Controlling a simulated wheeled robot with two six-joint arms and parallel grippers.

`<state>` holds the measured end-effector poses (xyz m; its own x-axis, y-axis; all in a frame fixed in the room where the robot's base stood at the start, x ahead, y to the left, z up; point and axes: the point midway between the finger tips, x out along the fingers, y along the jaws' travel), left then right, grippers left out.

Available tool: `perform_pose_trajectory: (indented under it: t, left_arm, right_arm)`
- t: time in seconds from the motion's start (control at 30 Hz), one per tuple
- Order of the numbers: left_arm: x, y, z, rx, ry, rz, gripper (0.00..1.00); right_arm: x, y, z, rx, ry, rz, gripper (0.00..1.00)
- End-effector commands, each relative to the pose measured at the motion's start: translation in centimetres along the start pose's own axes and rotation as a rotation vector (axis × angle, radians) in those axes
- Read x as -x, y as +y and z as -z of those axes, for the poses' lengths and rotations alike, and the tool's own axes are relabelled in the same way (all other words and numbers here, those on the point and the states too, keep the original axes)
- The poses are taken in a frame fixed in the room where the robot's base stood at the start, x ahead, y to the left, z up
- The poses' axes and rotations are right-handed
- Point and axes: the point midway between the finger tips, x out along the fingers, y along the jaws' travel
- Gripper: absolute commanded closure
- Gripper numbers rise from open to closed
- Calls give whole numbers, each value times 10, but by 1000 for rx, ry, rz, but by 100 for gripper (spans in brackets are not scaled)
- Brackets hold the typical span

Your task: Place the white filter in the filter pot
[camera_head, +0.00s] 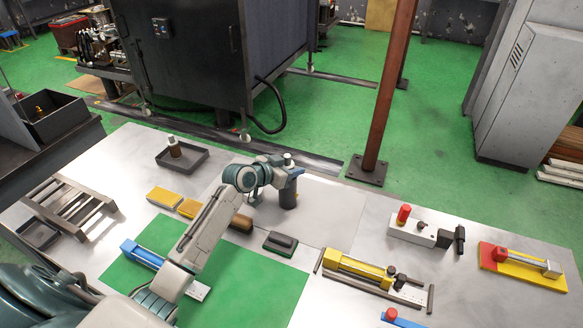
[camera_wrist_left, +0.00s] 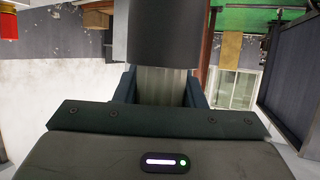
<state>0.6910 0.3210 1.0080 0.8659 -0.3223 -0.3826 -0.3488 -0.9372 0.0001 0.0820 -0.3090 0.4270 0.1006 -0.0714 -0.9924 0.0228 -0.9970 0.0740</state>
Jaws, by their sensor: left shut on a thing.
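My left gripper (camera_head: 287,172) is over the middle of the table and is shut on the white filter. The filter's pale pleated side (camera_wrist_left: 165,86) shows between the fingers in the left wrist view, and its light top (camera_head: 287,158) shows in the head view. The dark cylindrical filter pot (camera_head: 288,197) stands upright directly below the gripper. In the wrist view the pot (camera_wrist_left: 163,32) meets the end of the filter, in line with it. How deep the filter sits in the pot is hidden. My right gripper is not in view.
Yellow blocks (camera_head: 164,198) and a dark block (camera_head: 281,243) lie nearby. A dark tray (camera_head: 198,162) holds a brown bottle (camera_head: 174,148). A metal rack (camera_head: 70,209) is at the left, a yellow cylinder fixture (camera_head: 361,269) at the right. A green mat (camera_head: 262,285) lies in front.

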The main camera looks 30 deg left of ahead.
Motion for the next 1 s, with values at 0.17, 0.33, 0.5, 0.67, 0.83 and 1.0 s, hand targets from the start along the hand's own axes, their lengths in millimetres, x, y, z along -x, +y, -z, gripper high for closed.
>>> perform_pose_trajectory:
  t: [0.17, 0.33, 0.5, 0.67, 0.83, 1.0]
  left_arm:
    - [0, 0, -1, 0, 0, 0, 56]
    - [0, 0, -1, 0, 0, 0, 42]
    - [0, 0, -1, 0, 0, 0, 42]
    - [4, 0, 8, 0, 0, 0, 42]
    - [26, -1, 6, -7, -2, 2, 42]
    - [62, -1, 6, -8, -3, 1, 42]
  right_arm:
    - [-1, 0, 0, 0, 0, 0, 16]
    - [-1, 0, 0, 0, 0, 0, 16]
    - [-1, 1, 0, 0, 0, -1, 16]
    - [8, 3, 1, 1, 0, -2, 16]
    - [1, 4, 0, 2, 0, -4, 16]
    - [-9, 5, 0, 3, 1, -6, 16]
